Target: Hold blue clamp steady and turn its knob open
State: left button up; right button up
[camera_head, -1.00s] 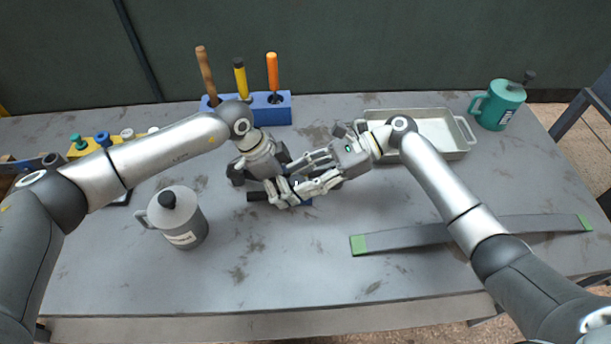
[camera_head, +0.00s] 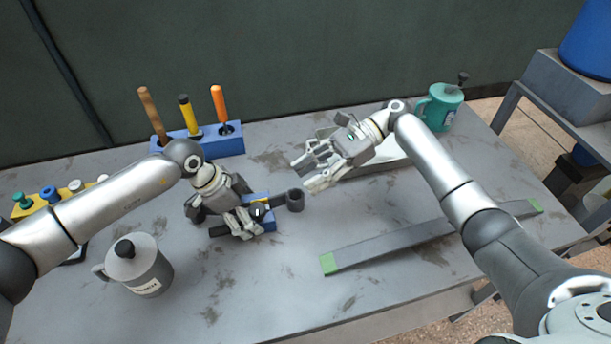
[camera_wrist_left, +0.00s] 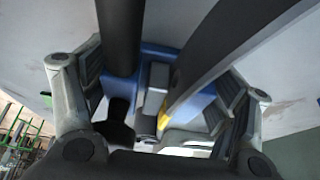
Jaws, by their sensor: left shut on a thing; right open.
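The blue clamp (camera_head: 268,222) lies on the grey table with dark bars, and a dark round knob (camera_head: 295,201) stands at its right end. My left gripper (camera_head: 246,224) is shut on the clamp and hides much of its left part. In the left wrist view the clamp's blue body (camera_wrist_left: 202,98) sits between the left gripper's fingers (camera_wrist_left: 158,105), with dark bars across it. My right gripper (camera_head: 305,172) is open and empty, above and right of the knob, apart from it.
A grey metal tray (camera_head: 375,168) is partly hidden behind my right gripper. A flat bar with green ends (camera_head: 390,243) lies at the right front. A grey canister (camera_head: 147,268) stands at the left front, a blue tool holder (camera_head: 225,146) at the back, a green canister (camera_head: 440,108) at the far right.

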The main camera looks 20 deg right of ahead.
aim_at(262, 204)
jog(key=shift+a, duration=0.25)
jog(key=shift+a, duration=0.1)
jog(key=x, duration=1.2)
jog(key=shift+s+f, duration=0.1)
jog(key=shift+f, duration=0.05)
jog(key=c, duration=0.7)
jog(key=shift+w+n+g+h, duration=0.25)
jog(key=shift+n+g+h, duration=0.15)
jog(key=shift+n+g, duration=0.55)
jog(key=shift+c, duration=0.2)
jog(key=shift+w+a+n+g+h, duration=0.1)
jog(key=shift+n+g+h, duration=0.7)
jog(key=shift+n+g, duration=0.6)
